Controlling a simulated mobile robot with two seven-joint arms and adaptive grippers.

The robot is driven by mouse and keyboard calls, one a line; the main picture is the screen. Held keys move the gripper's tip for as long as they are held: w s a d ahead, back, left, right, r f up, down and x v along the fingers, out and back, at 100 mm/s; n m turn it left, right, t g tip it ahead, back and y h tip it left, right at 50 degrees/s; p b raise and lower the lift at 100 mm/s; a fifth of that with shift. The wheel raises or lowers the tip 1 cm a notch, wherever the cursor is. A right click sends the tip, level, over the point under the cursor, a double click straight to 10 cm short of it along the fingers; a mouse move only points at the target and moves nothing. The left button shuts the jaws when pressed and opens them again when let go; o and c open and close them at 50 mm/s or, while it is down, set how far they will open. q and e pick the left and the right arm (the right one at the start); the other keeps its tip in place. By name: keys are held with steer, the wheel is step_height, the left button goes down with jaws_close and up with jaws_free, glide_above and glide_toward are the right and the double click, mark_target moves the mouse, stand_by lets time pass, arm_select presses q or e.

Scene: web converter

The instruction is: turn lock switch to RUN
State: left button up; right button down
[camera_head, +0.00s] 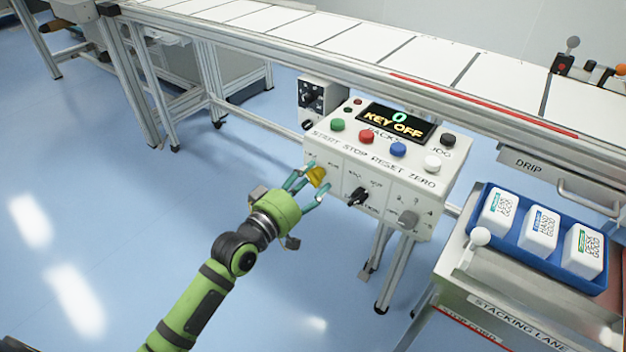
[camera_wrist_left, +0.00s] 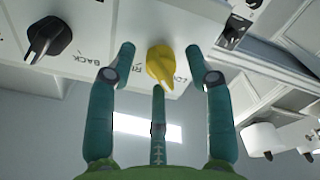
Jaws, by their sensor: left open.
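The lock switch is a yellow knob (camera_head: 317,176) on the lower left of the white control box's front face. The box's display (camera_head: 397,121) reads "0 KEY OFF". In the left wrist view the yellow knob (camera_wrist_left: 161,66) sits between my gripper's teal fingers, its pointer tilted down toward the right. Lettering beside it is partly hidden. My left gripper (camera_head: 308,187) is open around the knob; in the wrist view (camera_wrist_left: 160,75) there are gaps at both sides, and a third finger is below it. My right gripper is not in view.
A black selector (camera_head: 358,196) and a grey knob (camera_head: 408,219) are right of the yellow knob. Green (camera_head: 337,125), red (camera_head: 367,136), blue (camera_head: 398,149) and white (camera_head: 432,163) buttons are on top. A conveyor (camera_head: 330,35) runs behind. A blue tray (camera_head: 478,223) stands right. Floor at left is clear.

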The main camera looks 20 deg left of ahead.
arm_select(q)
steer(key=shift+w+d, duration=0.2)
steer(key=shift+w, duration=0.35)
steer(key=shift+c, duration=0.4)
jaws_close()
